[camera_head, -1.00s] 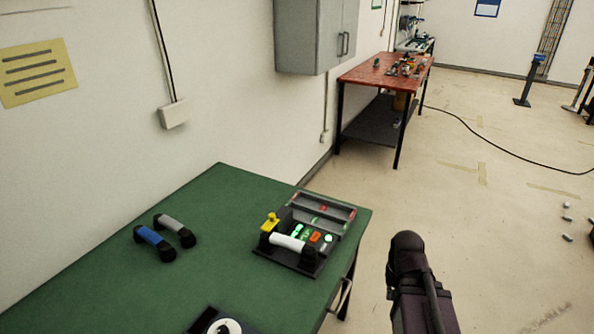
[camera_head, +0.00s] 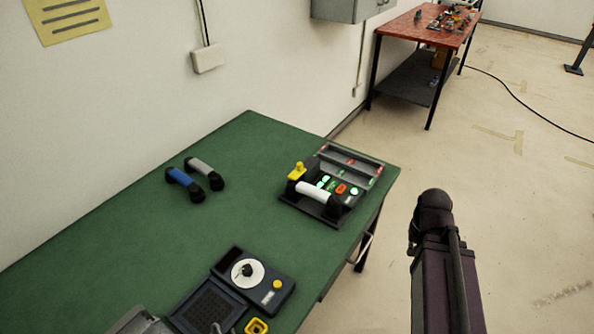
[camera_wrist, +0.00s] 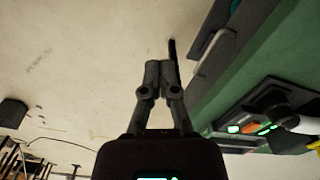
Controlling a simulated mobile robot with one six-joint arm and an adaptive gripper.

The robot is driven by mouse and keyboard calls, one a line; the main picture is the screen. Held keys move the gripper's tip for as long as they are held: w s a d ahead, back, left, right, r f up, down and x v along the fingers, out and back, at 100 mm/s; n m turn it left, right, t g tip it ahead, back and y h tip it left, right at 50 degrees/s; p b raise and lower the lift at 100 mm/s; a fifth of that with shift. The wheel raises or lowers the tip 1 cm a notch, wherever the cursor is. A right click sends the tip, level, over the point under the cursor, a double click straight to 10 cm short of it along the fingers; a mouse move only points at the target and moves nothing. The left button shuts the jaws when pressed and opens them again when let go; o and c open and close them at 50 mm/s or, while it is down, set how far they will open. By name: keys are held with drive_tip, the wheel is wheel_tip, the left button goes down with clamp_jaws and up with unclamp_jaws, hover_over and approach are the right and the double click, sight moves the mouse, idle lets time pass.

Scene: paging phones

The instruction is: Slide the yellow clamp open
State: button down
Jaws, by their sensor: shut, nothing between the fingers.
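The yellow clamp (camera_head: 296,171) sits at the left edge of a dark phone unit (camera_head: 312,207) on the green table. A white handset (camera_head: 314,191) lies across the front of that unit, beside the clamp. In the wrist view a yellow piece (camera_wrist: 314,145), likely the clamp, is cut by the right edge. My gripper (camera_wrist: 158,68) is shut and empty in the wrist view, apart from the unit, which is at lower right there. In the head view my arm stands right of the table; the fingers cannot be made out there.
Blue (camera_head: 184,184) and grey (camera_head: 205,174) handsets lie on the green table (camera_head: 130,235), left of the unit. A device with a white dial (camera_head: 247,273) lies in front, with more equipment at the near edge. A red table (camera_head: 420,28) stands farther back. Floor at right is open.

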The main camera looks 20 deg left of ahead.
idle(0.3)
drive_tip(key=c, duration=0.7)
unclamp_jaws()
drive_tip(key=shift+w+a+r, duration=0.1)
drive_tip(key=shift+w, duration=0.1)
drive_tip(key=shift+o, duration=1.4)
drive_tip(key=shift+w+a+r+p, duration=0.25)
drive_tip(key=shift+w+p, duration=0.1)
drive_tip(key=shift+w, duration=0.05)
wheel_tip(320, 180, up, 16)
drive_tip(key=m+p, duration=0.1)
drive_tip(key=p, duration=1.5)
hover_over(300, 164)
drive_tip(key=shift+a, duration=0.1)
drive_tip(key=shift+f+b, duration=0.3)
wheel_tip(300, 164, down, 13)
drive_tip(key=b, duration=1.3)
drive_tip(key=shift+f, duration=0.15)
